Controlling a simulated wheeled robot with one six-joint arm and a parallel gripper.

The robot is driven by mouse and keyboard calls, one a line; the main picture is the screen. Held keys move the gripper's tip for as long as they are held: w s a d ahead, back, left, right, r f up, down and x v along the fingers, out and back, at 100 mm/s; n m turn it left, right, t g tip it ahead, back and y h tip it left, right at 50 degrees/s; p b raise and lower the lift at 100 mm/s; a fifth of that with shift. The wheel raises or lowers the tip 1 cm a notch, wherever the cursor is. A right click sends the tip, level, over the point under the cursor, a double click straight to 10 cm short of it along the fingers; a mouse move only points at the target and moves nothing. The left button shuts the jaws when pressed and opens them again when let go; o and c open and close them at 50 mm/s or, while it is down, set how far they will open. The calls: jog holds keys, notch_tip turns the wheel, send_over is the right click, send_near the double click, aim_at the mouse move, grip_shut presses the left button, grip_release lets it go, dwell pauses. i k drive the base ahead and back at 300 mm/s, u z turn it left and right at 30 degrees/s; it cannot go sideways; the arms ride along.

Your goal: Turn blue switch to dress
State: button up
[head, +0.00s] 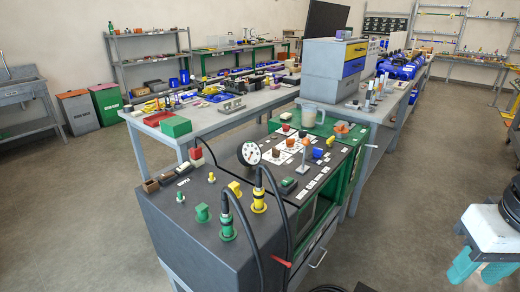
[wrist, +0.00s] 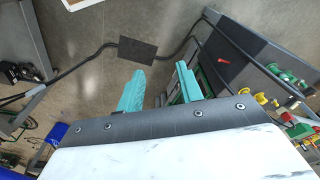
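The blue switch (head: 317,153) is a small blue knob on the dark top panel of the cart, on a white label plate, in the head view. Its label text and pointer direction are too small to read. My gripper (head: 480,274) is at the far right of the head view, pointing down, well apart from the cart. In the wrist view, the teal fingers of my gripper (wrist: 160,69) are spread with only floor between them. The blue switch cannot be made out in the wrist view.
Near the blue switch stand an orange-brown knob (head: 290,142), a grey lever (head: 303,158) and a round gauge (head: 249,153). Green (head: 227,225) and yellow (head: 258,200) plugs with black cables rise from the cart's front. Open floor (head: 405,215) lies between cart and gripper.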

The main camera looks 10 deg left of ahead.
aim_at(317, 153)
jog(key=u, duration=0.1)
jog(key=i, duration=1)
